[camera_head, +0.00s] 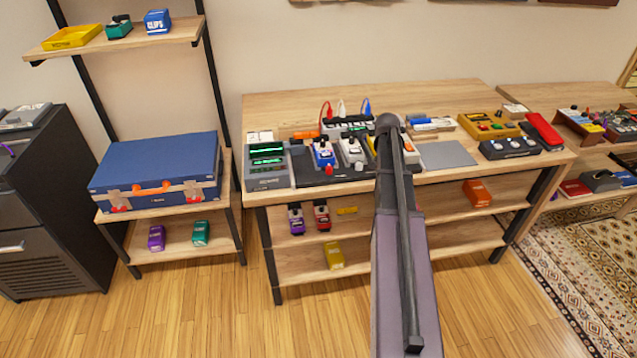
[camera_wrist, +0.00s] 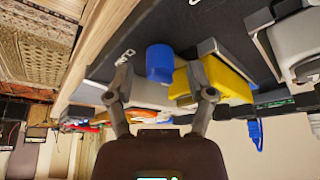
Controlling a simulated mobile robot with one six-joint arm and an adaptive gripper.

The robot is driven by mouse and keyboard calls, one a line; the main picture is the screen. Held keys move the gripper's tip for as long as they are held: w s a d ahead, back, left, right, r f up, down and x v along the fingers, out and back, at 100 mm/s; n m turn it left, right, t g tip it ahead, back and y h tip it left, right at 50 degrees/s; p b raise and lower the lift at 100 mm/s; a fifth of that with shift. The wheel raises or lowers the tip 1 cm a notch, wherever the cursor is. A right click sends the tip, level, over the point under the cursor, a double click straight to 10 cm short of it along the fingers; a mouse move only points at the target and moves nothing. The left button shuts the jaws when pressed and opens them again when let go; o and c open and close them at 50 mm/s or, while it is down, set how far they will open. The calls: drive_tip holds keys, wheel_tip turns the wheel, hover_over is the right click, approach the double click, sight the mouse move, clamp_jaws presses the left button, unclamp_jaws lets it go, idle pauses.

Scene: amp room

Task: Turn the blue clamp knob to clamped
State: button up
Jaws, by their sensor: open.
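The blue clamp knob (camera_wrist: 160,63) is a short round cylinder in the wrist view, which looks upside down. It stands on a dark board beside a yellow pedal (camera_wrist: 224,82). My gripper (camera_wrist: 159,74) is open, with one finger to each side of the knob and its tips spread wider than it. A gap shows between the knob and each finger; I cannot tell how far the tips reach along it. In the head view my arm covers the gripper and the knob.
The dark pedalboard (camera_head: 310,176) on the wooden table carries several pedals, including a blue one (camera_head: 323,153) and a white one (camera_head: 351,153). A grey mat (camera_head: 447,155) lies right of my arm. In the wrist view a metal bracket (camera_wrist: 209,47) stands close to the right finger.

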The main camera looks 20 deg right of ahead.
drive_tip(key=shift+n+t+y, duration=0.6)
drive_tip(key=shift+n, duration=1.6)
drive_tip(key=shift+n+t+y, duration=0.3)
drive_tip(key=shift+n+y, duration=0.6)
drive_tip(key=shift+n, duration=1.5)
drive_tip(key=p+v, duration=1.3)
drive_tip(key=v, duration=0.1)
drive_tip(key=s+a+f+g+b, duration=0.1)
drive_tip(key=s+a+f+b, duration=0.1)
drive_tip(key=a, duration=1.2)
drive_tip(key=s+a+f+n+g+y+b, duration=0.1)
drive_tip(key=s+a+f, duration=0.1)
drive_tip(key=a, duration=1.3)
drive_tip(key=shift+a+f+n+g+b, duration=0.3)
drive_tip(key=shift+f+b, duration=0.1)
drive_tip(key=shift+f, duration=0.1)
drive_tip(key=shift+s, duration=0.1)
